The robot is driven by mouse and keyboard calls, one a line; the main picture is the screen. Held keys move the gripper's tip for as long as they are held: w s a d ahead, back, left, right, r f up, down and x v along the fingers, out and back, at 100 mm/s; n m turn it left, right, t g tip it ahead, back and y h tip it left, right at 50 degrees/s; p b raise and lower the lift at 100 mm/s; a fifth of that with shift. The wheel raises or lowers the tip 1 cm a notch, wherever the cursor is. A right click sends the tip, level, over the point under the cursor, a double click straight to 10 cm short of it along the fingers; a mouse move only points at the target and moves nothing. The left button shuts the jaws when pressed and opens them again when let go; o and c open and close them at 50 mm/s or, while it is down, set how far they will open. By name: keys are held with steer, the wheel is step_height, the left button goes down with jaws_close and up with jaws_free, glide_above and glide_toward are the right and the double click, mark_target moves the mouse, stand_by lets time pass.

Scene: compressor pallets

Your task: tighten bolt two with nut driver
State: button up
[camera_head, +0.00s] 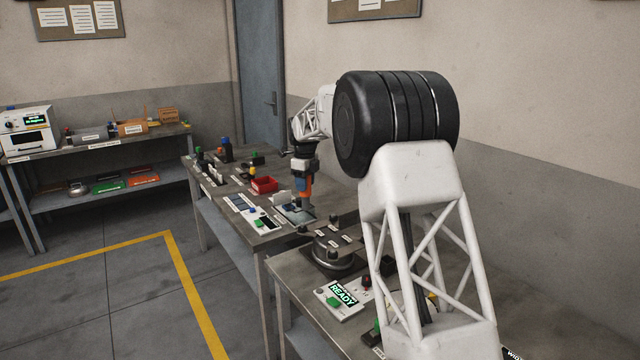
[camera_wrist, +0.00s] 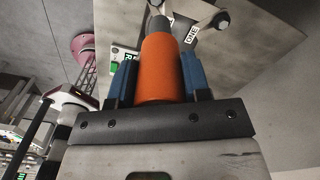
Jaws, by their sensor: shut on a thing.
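My gripper (camera_wrist: 160,78) is shut on the orange handle of the nut driver (camera_wrist: 160,60), with a blue finger on each side. The driver's grey shaft points away, toward the top of the wrist view. A grey plate with a label reading ONE (camera_wrist: 191,34) and a bolt head (camera_wrist: 219,20) lies beyond it. In the head view my gripper (camera_head: 305,178) hangs upright over the far bench, behind and left of a round dark fixture (camera_head: 333,260) with several knobs or bolts on top. Which of them is bolt two I cannot tell; the driver's tip is hard to see.
A panel reading READY (camera_head: 341,293) with a green button stands in front of the fixture. A red bin (camera_head: 264,185) and several small items crowd the far bench (camera_head: 225,185). A shelf bench (camera_head: 100,150) stands at the left wall. The floor between is open.

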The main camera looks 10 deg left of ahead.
steer(key=shift+a+m, duration=0.3)
steer(key=shift+a, duration=0.4)
steer(key=shift+f, duration=0.25)
steer(key=shift+f, duration=2.5)
steer(key=shift+f, duration=0.7)
stand_by(3.8)
